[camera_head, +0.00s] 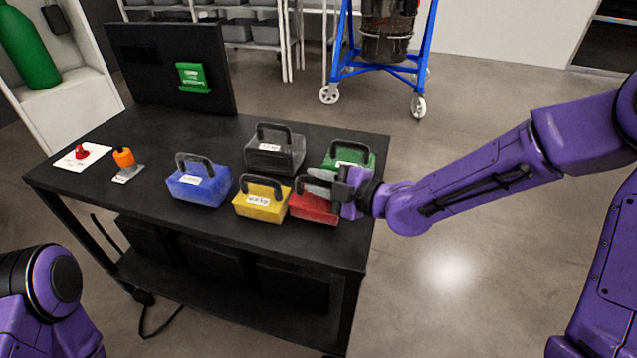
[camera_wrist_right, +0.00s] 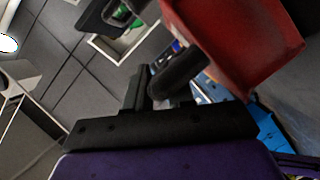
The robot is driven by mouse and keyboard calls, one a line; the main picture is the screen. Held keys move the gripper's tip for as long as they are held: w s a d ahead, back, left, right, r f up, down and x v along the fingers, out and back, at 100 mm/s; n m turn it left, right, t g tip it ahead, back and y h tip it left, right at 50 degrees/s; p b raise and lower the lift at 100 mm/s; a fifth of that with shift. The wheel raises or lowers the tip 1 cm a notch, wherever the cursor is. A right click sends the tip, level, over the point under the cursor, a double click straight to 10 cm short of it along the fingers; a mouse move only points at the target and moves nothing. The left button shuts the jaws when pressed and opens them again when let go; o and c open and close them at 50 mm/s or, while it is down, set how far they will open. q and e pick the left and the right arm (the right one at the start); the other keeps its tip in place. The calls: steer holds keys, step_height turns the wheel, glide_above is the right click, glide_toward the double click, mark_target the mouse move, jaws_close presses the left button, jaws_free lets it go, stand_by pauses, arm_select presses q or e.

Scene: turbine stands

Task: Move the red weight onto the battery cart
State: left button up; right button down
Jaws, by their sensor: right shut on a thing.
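The red weight (camera_head: 314,207) is at the right front of the black table, beside the yellow weight, partly covered by my right gripper (camera_head: 318,186). The gripper is shut on its dark handle. In the right wrist view the red weight (camera_wrist_right: 240,40) fills the upper right, with its handle between the fingers (camera_wrist_right: 165,90). I cannot tell whether the weight touches the table. My left gripper is out of view; only part of my left arm shows at the lower left. I cannot identify a battery cart for certain.
Yellow (camera_head: 261,204), blue (camera_head: 199,186), black (camera_head: 274,154) and green (camera_head: 345,157) weights stand close by on the table (camera_head: 150,200). A red button (camera_head: 82,152) and an orange-topped device (camera_head: 123,158) are at left. A blue wheeled frame (camera_head: 340,60) stands behind on open floor.

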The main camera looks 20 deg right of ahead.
steer(key=shift+w+f, duration=0.15)
steer(key=shift+f, duration=0.05)
steer(key=c, duration=1)
jaws_free()
steer(key=shift+o, duration=0.2)
steer(key=shift+r, duration=0.3)
steer(key=shift+s+d, duration=0.3)
steer(key=v, duration=0.4)
steer(key=shift+s+r, duration=0.15)
steer(key=f+p+v, duration=0.1)
steer(key=p+v, duration=0.4)
steer(key=v, duration=0.1)
steer(key=shift+s+d+r+p, duration=0.25)
steer(key=shift+s+r+p, duration=0.15)
steer(key=shift+s, duration=0.05)
